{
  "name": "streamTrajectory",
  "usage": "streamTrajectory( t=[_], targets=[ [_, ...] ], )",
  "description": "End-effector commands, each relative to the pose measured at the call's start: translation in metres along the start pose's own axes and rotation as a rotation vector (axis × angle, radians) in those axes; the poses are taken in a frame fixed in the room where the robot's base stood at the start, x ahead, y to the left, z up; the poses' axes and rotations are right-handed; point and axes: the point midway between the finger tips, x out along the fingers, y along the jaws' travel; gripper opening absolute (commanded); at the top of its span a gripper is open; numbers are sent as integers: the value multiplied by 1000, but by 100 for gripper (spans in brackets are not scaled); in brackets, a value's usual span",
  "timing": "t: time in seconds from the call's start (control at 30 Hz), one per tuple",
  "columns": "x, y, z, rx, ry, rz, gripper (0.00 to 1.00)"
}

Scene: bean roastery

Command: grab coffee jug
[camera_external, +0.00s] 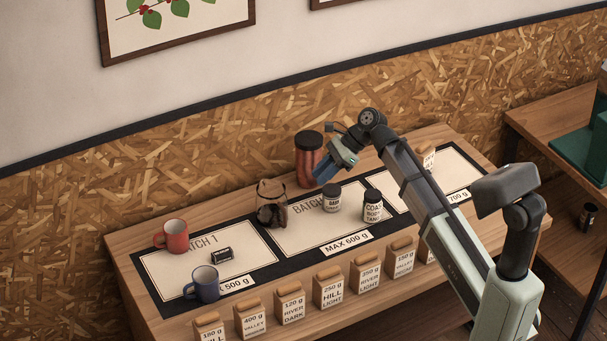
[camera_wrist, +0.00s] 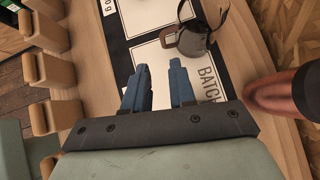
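The coffee jug (camera_external: 271,210) is a dark, see-through vessel with a brown part near its top. It stands upright on the black mat between the BATCH 1 panel and the middle panel. In the wrist view the jug (camera_wrist: 212,20) is at the top, beyond my fingertips and a little to the right, with its brown part facing me. My gripper (camera_external: 326,173) is above the back of the table, right of the jug and apart from it. Its two blue fingers (camera_wrist: 159,80) are spread with nothing between them.
A red canister (camera_external: 308,168) with a black lid stands close behind my gripper. Two black-lidded jars (camera_external: 332,199) (camera_external: 372,207) stand in front. A red mug (camera_external: 171,238), blue mug (camera_external: 205,285) and small black item (camera_external: 221,254) are left. Several labelled bags (camera_external: 329,290) line the front edge.

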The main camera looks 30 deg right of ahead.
Motion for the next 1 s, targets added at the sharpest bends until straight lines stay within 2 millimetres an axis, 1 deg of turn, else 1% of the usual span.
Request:
streamTrajectory(
  t=[0.03, 0.2, 0.33, 0.47, 0.57, 0.8, 0.9, 1.0],
  targets=[
    [6, 1, -6, 0, 1, 2, 25],
    [21, 1, -20, -2, 1, 2, 25],
    [28, 1, -27, -3, 1, 1, 25],
    [37, 1, -29, -4, 1, 1, 25],
    [50, 1, -29, -5, 1, 2, 25],
    [92, 1, -28, -5, 2, 3, 25],
    [104, 0, -28, -5, 2, 1, 25],
    [112, 0, -28, -6, 2, 1, 25]
  ],
)
